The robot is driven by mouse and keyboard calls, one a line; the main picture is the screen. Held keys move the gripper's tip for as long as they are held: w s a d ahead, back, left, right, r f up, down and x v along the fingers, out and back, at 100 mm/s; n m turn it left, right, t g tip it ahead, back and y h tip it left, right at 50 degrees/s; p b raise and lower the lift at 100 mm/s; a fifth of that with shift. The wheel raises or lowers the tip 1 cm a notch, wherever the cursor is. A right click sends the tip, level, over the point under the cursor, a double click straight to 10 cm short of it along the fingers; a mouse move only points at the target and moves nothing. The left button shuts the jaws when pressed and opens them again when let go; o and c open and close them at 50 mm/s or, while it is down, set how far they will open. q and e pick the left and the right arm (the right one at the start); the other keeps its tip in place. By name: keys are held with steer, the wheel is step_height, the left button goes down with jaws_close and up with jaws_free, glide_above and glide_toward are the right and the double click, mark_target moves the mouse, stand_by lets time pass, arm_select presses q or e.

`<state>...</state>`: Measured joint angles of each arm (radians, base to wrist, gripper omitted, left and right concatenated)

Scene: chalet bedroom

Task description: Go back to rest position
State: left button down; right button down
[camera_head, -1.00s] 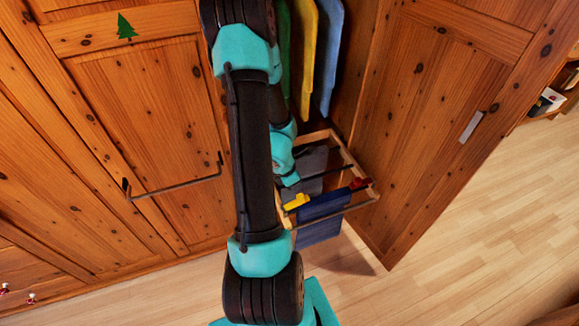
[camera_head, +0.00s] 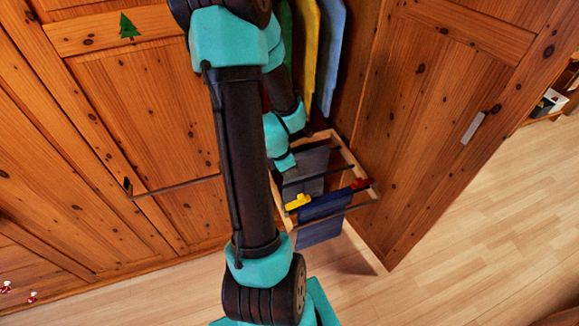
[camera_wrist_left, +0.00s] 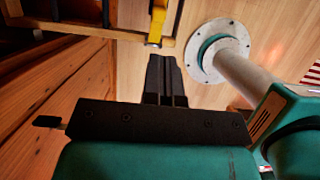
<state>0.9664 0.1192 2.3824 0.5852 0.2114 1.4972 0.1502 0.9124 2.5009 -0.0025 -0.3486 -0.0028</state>
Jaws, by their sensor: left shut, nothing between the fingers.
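My left gripper (camera_wrist_left: 166,70) is shut and empty in the left wrist view, its two dark fingers together. In the head view my left arm stands across the middle, and its teal wrist part is beside the pull-out rack (camera_head: 366,197); the fingertips cannot be made out there. A yellow piece (camera_head: 298,201) is on the rack, and it also shows just beyond the fingers in the left wrist view (camera_wrist_left: 158,18). I cannot tell the exact gap between them. My right gripper is not in view.
Grey cloth (camera_head: 304,168) and blue cloth (camera_head: 325,204) hang on the rack. Green, yellow (camera_head: 309,50) and blue (camera_head: 331,50) garments hang above. An open wooden door (camera_head: 440,120) stands right, a closed one (camera_head: 145,120) with a bar handle left. Floor (camera_head: 470,240) is clear at lower right.

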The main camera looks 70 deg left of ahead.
arm_select(q)
steer(key=shift+r, duration=0.3)
stand_by(0.4)
steer(key=w+d+f+m+g+h, duration=0.2)
steer(key=w+d+f+m, duration=1.05)
steer(key=m, duration=0.55)
steer(key=d+f+m, duration=0.4)
steer(key=d+m, duration=0.3)
steer(key=d, duration=0.2)
steer(key=w+d+f+m+g+h, duration=0.1)
steer(key=d+f+m, duration=0.3)
steer(key=d+m, duration=0.4)
steer(key=shift+w+d+h, duration=0.25)
steer(key=shift+d+h, duration=0.05)
steer(key=shift+d, duration=0.75)
steer(key=shift+f, duration=0.1)
